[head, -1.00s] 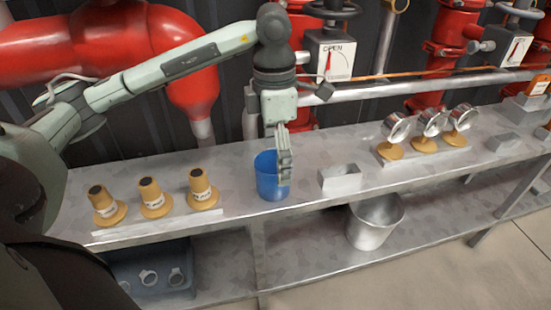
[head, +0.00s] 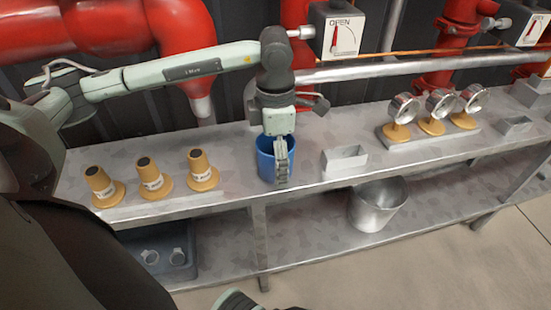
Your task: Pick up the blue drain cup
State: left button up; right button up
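The blue drain cup (head: 266,165) stands upright on the grey metal bench, close to its front edge. My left gripper (head: 281,178) points down at the cup's right side. One dark finger shows in front of the cup's outer wall, its tip near the cup's base. The other finger is hidden, so I cannot tell whether the gripper is open or closed on the wall.
The bench (head: 228,165) holds several yellow fittings (head: 152,180) at left, an open grey metal box (head: 344,158) right of the cup, and gauges (head: 438,103) farther right. A metal bucket (head: 377,205) stands on the lower shelf. Red pipes run behind.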

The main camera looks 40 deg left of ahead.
pick_arm(q)
jog(key=c, duration=1.3)
jog(key=shift+c, duration=0.2)
jog(key=shift+r, duration=0.1)
